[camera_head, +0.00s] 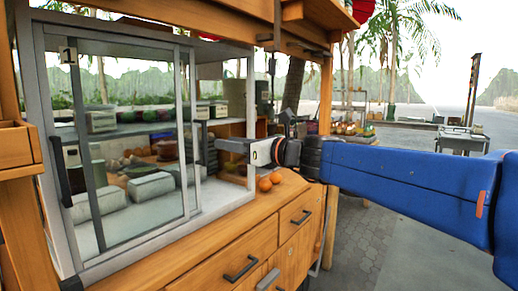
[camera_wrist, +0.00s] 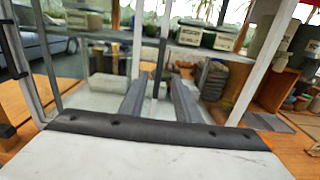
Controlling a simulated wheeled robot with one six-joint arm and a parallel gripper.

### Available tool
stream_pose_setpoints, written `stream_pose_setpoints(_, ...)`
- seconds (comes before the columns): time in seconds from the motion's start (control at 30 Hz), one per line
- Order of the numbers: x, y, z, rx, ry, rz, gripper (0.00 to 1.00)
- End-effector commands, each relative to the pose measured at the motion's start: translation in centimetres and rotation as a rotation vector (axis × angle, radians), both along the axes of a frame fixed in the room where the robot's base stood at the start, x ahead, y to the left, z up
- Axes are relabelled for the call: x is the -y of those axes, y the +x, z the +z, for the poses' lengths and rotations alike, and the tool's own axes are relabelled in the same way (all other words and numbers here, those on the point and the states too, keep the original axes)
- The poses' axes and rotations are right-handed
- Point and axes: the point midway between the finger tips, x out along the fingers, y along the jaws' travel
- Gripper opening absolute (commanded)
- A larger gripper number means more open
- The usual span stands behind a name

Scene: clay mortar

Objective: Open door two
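A glass display cabinet with sliding doors and grey frames stands on a wooden cart. The left door (camera_head: 75,120) carries a "1" label and a dark vertical handle (camera_head: 61,172). I see no "2" label. Another dark vertical handle (camera_head: 203,142) is on the frame to the right; I take this to be door two's. It also shows in the wrist view (camera_wrist: 160,65). My gripper (camera_head: 219,145) is in front of this handle. In the wrist view its two grey fingers (camera_wrist: 160,80) are apart, with the handle between and just beyond the tips. Contact cannot be told.
Two orange round items (camera_head: 270,181) lie on the wooden counter below my gripper. Drawers with dark handles (camera_head: 240,268) are underneath. Boxes and food sit on shelves behind the glass. A wooden post (camera_head: 325,95) stands behind my arm. Paved ground is open to the right.

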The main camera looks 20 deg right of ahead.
Motion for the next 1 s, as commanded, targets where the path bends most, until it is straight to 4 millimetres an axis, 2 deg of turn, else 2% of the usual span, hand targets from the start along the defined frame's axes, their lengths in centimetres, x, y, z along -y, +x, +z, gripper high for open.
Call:
stream_pose_setpoints(0.3, 2.2, -3.7, 0.0, 0.001, -0.001, -0.004, 0.3)
stream_pose_setpoints(0.57, 3.5, -6.0, 0.0, 0.001, 0.0, -0.003, 0.3)
stream_pose_setpoints(1.0, 4.7, -8.3, 0.0, 0.0, 0.0, -0.001, 0.3)
